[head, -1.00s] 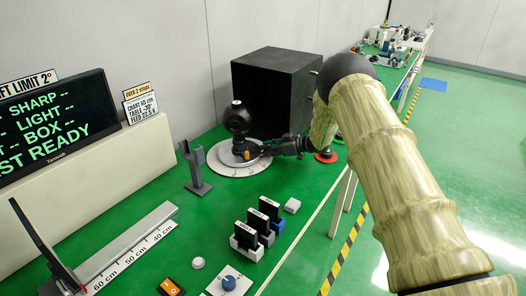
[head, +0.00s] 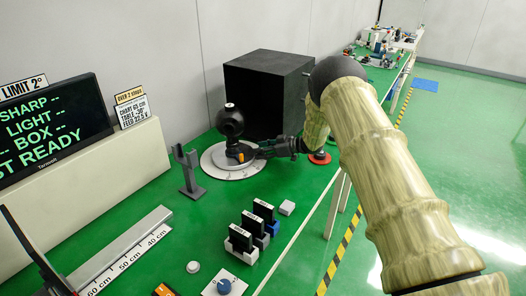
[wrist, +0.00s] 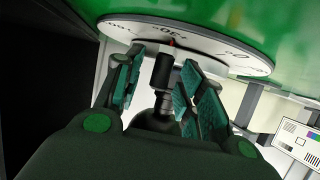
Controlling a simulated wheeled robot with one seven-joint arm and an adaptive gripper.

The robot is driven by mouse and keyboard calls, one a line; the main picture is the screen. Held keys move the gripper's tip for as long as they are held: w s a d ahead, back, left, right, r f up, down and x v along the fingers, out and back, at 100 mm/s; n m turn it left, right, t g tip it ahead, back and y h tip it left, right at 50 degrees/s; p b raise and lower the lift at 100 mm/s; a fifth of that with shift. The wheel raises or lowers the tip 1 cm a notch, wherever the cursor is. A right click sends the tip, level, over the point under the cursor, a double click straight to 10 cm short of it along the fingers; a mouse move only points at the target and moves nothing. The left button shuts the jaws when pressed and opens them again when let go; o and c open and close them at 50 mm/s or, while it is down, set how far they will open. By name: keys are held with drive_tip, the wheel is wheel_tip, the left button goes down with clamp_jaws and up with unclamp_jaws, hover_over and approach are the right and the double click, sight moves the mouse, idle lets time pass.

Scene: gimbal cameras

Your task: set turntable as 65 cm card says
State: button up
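The turntable (head: 215,168) is a pale round plate with a marked rim on the green bench, in front of a black box. A black ball-shaped device (head: 230,122) stands on it. My gripper (head: 250,153) is at the turntable's right side. In the wrist view, my gripper (wrist: 156,92) is open, with teal finger pads on both sides of a short black post (wrist: 162,72) below the marked rim (wrist: 205,42). A gap shows on the post's left; contact on its right is unclear. The 65 cm card (head: 131,110) has a table-angle line too small to read surely.
The black box (head: 285,95) stands close behind the turntable. A grey forked stand (head: 188,172) is at left front, and several black modules (head: 252,230) stand nearer. A red disc (head: 319,158) lies to the right. A ruled rail (head: 125,250) and a display (head: 45,130) occupy the left.

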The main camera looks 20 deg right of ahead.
drive_tip(key=v, duration=1.2)
drive_tip(key=shift+f, duration=0.1)
